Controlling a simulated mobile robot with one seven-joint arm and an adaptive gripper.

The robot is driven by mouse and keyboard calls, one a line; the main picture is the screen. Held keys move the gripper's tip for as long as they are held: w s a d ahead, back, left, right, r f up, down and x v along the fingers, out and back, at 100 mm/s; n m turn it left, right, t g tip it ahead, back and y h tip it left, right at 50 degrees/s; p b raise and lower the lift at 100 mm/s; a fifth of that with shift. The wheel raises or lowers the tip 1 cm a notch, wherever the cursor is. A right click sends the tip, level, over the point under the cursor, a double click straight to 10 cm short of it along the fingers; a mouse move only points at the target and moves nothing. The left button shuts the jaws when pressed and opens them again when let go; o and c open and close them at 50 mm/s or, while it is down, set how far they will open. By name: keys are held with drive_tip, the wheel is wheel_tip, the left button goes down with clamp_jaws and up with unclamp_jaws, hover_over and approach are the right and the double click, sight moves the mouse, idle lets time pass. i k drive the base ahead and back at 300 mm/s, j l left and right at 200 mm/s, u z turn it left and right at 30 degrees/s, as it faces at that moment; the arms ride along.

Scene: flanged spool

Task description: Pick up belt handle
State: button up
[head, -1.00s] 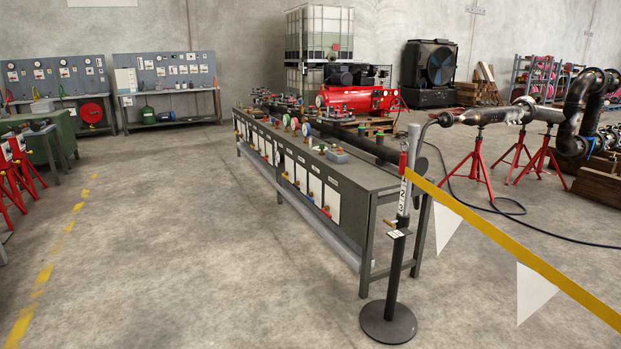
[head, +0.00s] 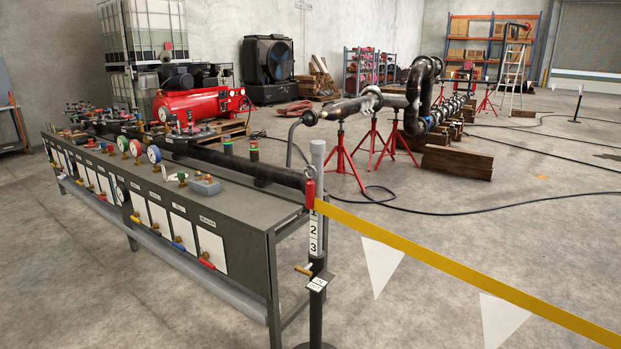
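The belt handle is the red grip (head: 310,193) at the near end of a yellow belt (head: 440,259). It sits upright against the upper part of a post (head: 317,155) with a grey top and a dark lower part. The belt runs from it down to the right edge of the head view, with white triangular flags (head: 381,265) hanging below. Just under the handle is a white label (head: 315,232) with numbers. My gripper does not show in this view.
A long grey bench (head: 230,243) with gauges and valves stands directly left of the post. Behind are a red compressor (head: 200,103), red pipe stands (head: 343,155) and hoses (head: 420,209) on the floor. Bare concrete floor lies under and right of the belt.

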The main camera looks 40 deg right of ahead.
sight(309, 184)
drive_tip(key=i+j+z, duration=0.1)
drive_tip(key=i+z, duration=0.3)
drive_tip(key=i+j+z, duration=0.2)
drive_tip(key=z, duration=0.2)
drive_tip(key=i+j+z, duration=0.65)
drive_tip(key=z, duration=0.15)
drive_tip(key=i+j+z, duration=0.15)
drive_tip(key=j+z, duration=0.25)
drive_tip(key=j, duration=0.15)
drive_tip(key=k+j, duration=0.1)
drive_tip(key=j, duration=0.2)
drive_tip(key=k+j+u, duration=0.1)
drive_tip(key=j, duration=0.55)
drive_tip(key=k+u, duration=0.05)
